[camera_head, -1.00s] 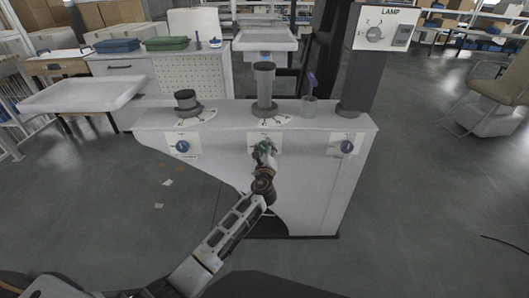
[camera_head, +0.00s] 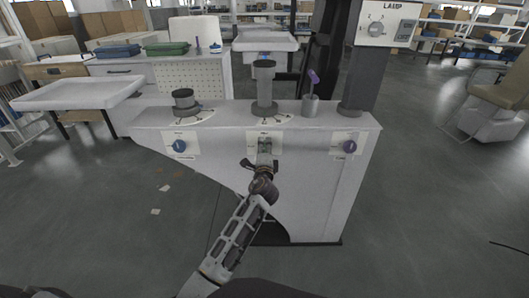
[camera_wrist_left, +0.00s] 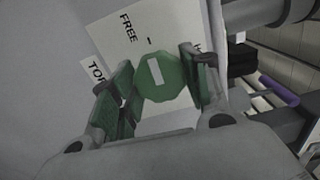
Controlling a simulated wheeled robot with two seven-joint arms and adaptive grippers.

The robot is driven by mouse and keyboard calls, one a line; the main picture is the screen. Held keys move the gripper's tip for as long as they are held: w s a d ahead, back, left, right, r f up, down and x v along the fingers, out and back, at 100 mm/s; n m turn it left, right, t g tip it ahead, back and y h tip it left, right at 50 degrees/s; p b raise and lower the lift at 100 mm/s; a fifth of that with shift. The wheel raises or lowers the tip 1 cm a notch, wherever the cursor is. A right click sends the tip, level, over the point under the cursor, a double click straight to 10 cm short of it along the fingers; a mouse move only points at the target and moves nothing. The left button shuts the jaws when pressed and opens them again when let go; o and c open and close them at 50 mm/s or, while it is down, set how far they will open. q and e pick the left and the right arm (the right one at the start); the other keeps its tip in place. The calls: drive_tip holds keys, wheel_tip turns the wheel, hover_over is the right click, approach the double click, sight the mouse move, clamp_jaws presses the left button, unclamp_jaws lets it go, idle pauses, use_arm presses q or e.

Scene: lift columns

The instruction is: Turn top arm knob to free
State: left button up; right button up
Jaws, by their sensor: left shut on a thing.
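The top arm knob (camera_wrist_left: 160,77) is green with a white bar, in the left wrist view. It sits on a white label plate (camera_wrist_left: 170,25) reading FREE, with part of TOP at the left and an H at the right edge. The bar tilts up and left, roughly toward the tick beside FREE. My left gripper (camera_wrist_left: 161,80) has its green-padded fingers closed on either side of the knob. My right gripper is not in view.
The white console (camera_head: 330,190) carries a left blue knob (camera_head: 180,146) and a right blue knob (camera_head: 349,146). Dark columns and a cup with a purple-topped item (camera_head: 312,78) stand on its top. A lamp box (camera_head: 385,25) is at upper right.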

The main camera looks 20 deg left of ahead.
use_arm(q)
drive_tip(key=shift+f+n, duration=0.1)
drive_tip(key=shift+n, duration=0.3)
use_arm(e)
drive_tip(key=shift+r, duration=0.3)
use_arm(q)
drive_tip(key=o, duration=1)
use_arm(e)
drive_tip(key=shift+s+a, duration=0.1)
